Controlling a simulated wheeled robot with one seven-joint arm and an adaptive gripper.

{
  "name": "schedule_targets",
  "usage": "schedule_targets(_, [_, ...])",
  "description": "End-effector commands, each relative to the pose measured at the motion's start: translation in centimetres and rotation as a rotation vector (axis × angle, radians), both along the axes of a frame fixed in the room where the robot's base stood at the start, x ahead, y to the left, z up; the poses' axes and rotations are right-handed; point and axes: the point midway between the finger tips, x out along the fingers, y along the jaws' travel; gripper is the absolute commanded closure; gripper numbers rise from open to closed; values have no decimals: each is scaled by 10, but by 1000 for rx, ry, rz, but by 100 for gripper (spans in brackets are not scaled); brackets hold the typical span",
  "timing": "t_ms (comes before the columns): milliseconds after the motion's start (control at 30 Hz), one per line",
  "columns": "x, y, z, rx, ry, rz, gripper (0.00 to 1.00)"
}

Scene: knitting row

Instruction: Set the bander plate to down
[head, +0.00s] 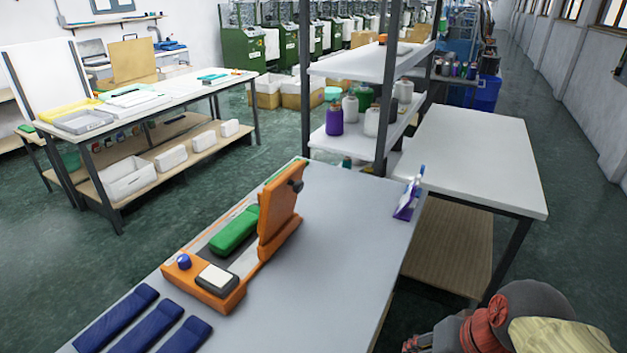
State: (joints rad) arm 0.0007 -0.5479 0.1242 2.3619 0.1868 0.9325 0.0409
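The bander (215,285) is an orange device on the grey-topped table in front of me. Its orange plate (278,215) stands raised, nearly upright and slightly tilted, at the bander's right side. A small dark knob (296,186) sits on the plate's right face near the top. A green folded item (235,231) lies on the bander's bed, left of the plate. A blue button (184,261) and a pale pad in a dark frame (217,277) are at the front end.
Several folded navy items (117,318) lie at the table's front left. A purple-and-white item (409,196) stands near its right edge. The tabletop right of the bander is clear. A shelf rack (385,118) stands behind, with a white table (475,150) to the right. Grey and red shapes at the bottom right are unclear.

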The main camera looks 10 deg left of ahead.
Motion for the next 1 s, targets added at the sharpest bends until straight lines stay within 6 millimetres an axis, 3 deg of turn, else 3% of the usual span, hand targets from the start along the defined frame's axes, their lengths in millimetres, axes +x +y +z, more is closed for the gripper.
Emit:
schedule_targets(233, [29,37,-4,168,145,-107,54])
schedule_targets(367, [59,72,-6,328,272,-224,54])
schedule_targets(567, [133,146,-1,686,537,-512,54])
schedule_targets(700, [197,187,12,956,726,-726,54])
schedule_targets(900, [285,214,48,1322,973,-964,54])
schedule_targets(1000, [314,215,69,1456,1070,-1027,54])
